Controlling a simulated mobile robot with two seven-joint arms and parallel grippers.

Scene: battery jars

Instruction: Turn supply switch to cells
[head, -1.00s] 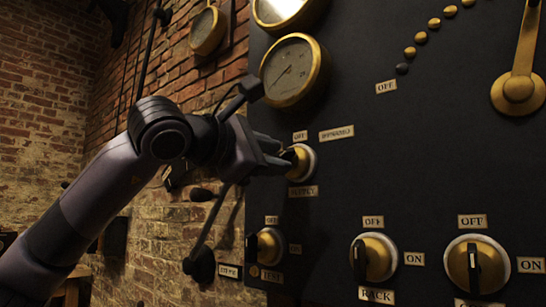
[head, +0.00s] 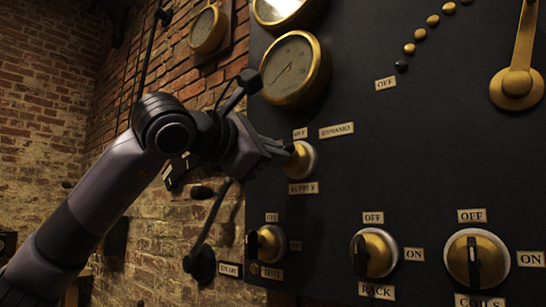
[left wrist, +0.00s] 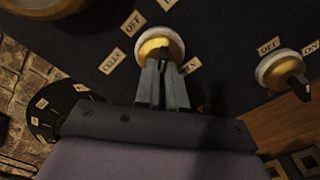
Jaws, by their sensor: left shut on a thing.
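The supply switch (head: 306,160) is a brass knob on a pale round base, on the dark upright panel above the SUPPLY label (head: 303,188). An OFF label (head: 300,133) is above it and a DYNAMO label (head: 336,130) is to its upper right. My left gripper (head: 288,153) reaches in from the left and is shut on the switch's handle, which the fingers hide. In the left wrist view the fingers (left wrist: 163,80) meet the brass switch (left wrist: 158,42). My right gripper is not in view.
Below are the TEST switch (head: 271,244), the RACK switch (head: 381,253) and the COILS switch (head: 490,259). A gauge (head: 297,68) sits just above the supply switch. A large brass lever (head: 517,85) is at the upper right. A black-handled lever (head: 201,262) stands left of the panel.

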